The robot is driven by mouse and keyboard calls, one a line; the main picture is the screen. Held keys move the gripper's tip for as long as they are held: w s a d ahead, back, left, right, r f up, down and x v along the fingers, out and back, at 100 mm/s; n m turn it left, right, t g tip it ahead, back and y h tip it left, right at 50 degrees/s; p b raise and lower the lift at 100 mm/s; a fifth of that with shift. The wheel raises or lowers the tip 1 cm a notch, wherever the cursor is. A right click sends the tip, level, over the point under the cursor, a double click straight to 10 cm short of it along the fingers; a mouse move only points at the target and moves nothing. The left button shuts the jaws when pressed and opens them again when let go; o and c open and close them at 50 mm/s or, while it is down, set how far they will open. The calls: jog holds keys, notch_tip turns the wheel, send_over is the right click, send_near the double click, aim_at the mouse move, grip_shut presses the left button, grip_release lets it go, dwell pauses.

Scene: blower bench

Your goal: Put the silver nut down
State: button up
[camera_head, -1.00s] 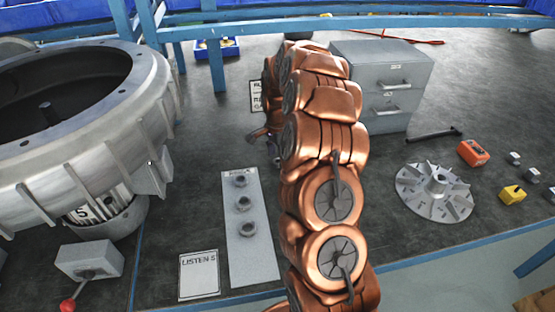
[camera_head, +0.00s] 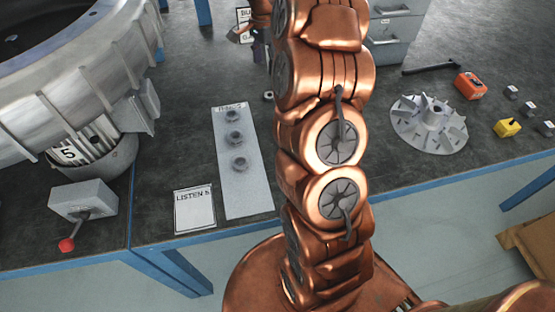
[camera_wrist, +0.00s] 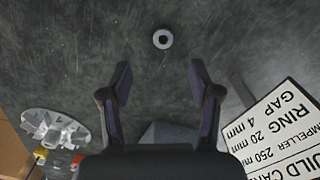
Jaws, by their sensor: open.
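The silver nut (camera_head: 268,96) lies on the dark bench top, just left of my copper arm in the head view. In the wrist view the nut (camera_wrist: 163,39) shows as a small ring lying flat, beyond my fingertips and near the middle line between them. My gripper (camera_wrist: 160,72) is open, its two dark fingers wide apart with nothing between them, and it is clear of the nut. In the head view only part of the gripper (camera_head: 259,50) shows, beyond the nut; my arm hides the rest.
A pale strip (camera_head: 245,190) with several nut-like rings lies left of the nut. An impeller (camera_head: 429,124), orange block (camera_head: 470,86) and yellow block (camera_head: 507,128) sit right. A large metal housing (camera_head: 75,80) stands left.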

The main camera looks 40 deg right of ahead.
jog(key=s+a+r+n, duration=0.3)
jog(key=s+a+n, duration=0.2)
jog(key=s+a, duration=0.3)
jog(key=s+a+r+n, duration=0.2)
jog(key=s+a+n, duration=0.2)
jog(key=s+a, duration=0.4)
jog(key=s+a+f+n+g, duration=0.1)
jog(key=s+a+n, duration=0.2)
jog(key=s, duration=0.7)
jog(key=s+a+f+n, duration=0.2)
jog(key=s+n, duration=0.3)
jog(key=s, duration=0.6)
jog(key=shift+s+a+g, duration=0.2)
jog(key=shift+a+g, duration=0.2)
jog(key=shift+a, duration=0.5)
